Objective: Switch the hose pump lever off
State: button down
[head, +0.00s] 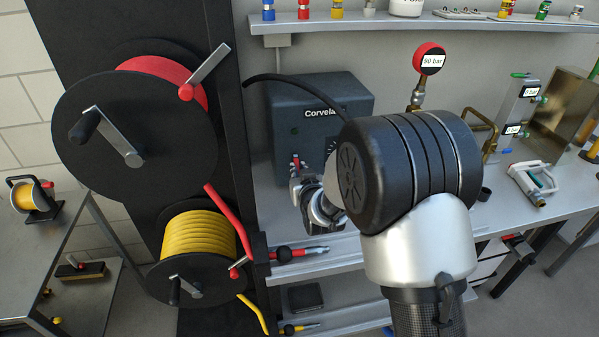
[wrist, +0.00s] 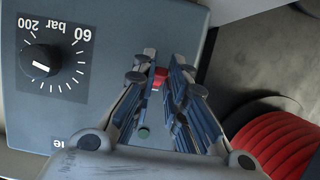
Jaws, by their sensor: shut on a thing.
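The hose pump (head: 290,105) is a blue-grey box marked "Corvela" on the bench; its front panel (wrist: 100,110) fills much of the wrist view. The pump's small red lever (wrist: 160,77) sits on that panel, and a red bit of it (head: 297,160) shows in the head view. My gripper (wrist: 161,66) is shut on the lever, one finger on each side of it. In the head view my gripper (head: 297,175) is at the pump's lower front, partly hidden by my wrist. The lever's exact position is hard to tell.
A black dial (wrist: 40,65) with a bar scale and a green light (wrist: 144,132) are on the panel. Hose reels, red (head: 195,85) and yellow (head: 195,240), stand at left. A gauge reading 90 bar (head: 430,58) stands right of the pump. A shelf (head: 340,24) runs above.

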jog(key=shift+w, duration=0.1)
dwell(0.4)
jog(key=c, duration=1.6)
grip_release()
jog(key=v, duration=1.2)
jog(key=shift+f, duration=0.2)
